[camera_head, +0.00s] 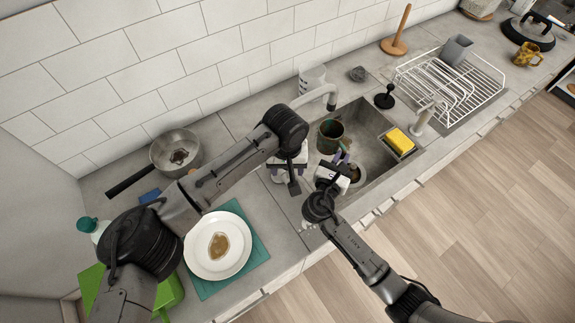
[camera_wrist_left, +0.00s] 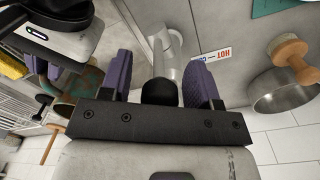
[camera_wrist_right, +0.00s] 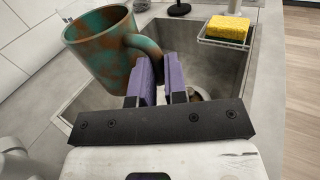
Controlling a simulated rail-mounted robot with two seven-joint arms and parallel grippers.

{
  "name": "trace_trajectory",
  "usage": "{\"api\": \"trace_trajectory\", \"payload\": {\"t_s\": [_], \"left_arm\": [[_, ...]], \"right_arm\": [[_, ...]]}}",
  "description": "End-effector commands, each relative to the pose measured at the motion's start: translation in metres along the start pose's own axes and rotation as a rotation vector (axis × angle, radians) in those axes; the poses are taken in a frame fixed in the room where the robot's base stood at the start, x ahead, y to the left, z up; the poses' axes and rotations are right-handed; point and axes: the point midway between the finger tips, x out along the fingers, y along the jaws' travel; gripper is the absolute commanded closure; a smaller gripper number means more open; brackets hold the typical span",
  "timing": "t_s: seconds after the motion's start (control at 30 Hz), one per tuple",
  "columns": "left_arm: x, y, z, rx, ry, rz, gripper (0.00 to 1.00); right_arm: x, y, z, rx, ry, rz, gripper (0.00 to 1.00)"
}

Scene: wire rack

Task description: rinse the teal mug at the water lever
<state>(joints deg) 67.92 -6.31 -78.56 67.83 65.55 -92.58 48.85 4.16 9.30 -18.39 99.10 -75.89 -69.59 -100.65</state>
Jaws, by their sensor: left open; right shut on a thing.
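The teal mug (camera_head: 331,131), stained with brown patches, is held over the sink (camera_head: 372,178). My right gripper (camera_wrist_right: 160,78) is shut on its handle; the mug (camera_wrist_right: 112,45) tilts in the right wrist view. My left gripper (camera_wrist_left: 160,75) is open. In the left wrist view, a silver lever with a black tip (camera_wrist_left: 168,58) shows between its fingers, beside a HOT/COLD label (camera_wrist_left: 211,62); whether they touch it I cannot tell. The curved spout (camera_head: 331,98) stands at the sink's back edge.
A yellow sponge (camera_head: 399,140) sits in a holder at the sink's right side. A wire rack (camera_head: 478,97) stands further right. A white plate (camera_head: 218,262) on a teal mat (camera_head: 258,238) and a saucepan (camera_head: 190,143) are on the left counter.

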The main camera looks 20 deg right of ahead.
Motion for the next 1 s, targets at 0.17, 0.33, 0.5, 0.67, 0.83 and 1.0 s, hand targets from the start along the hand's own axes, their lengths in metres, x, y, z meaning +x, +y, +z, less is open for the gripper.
{"api": "trace_trajectory", "payload": {"t_s": [0.17, 0.33, 0.5, 0.67, 0.83, 1.0], "left_arm": [[0.0015, 0.0000, 0.0000, 0.000, 0.000, 0.000, 0.44], [0.0013, 0.0001, 0.0000, 0.000, 0.000, 0.000, 0.46], [0.0011, 0.0001, 0.0000, 0.000, 0.000, 0.000, 0.62], [0.0011, 0.0001, -0.0001, 0.000, 0.000, 0.000, 0.77], [0.0010, 0.0000, -0.0001, 0.000, 0.000, 0.000, 0.94], [0.0009, -0.0001, -0.0001, 0.000, 0.000, 0.000, 1.00]], "right_arm": [[0.0002, 0.0001, 0.0009, 0.001, -0.002, 0.000, 1.00], [0.0002, 0.0002, 0.0009, 0.001, -0.002, 0.000, 1.00], [0.0002, 0.0002, 0.0009, 0.001, -0.002, 0.000, 1.00], [0.0002, 0.0001, 0.0009, 0.001, -0.002, 0.000, 1.00], [0.0002, 0.0001, 0.0009, 0.001, -0.002, 0.000, 1.00], [0.0002, 0.0002, 0.0009, 0.001, -0.002, 0.000, 1.00]]}}
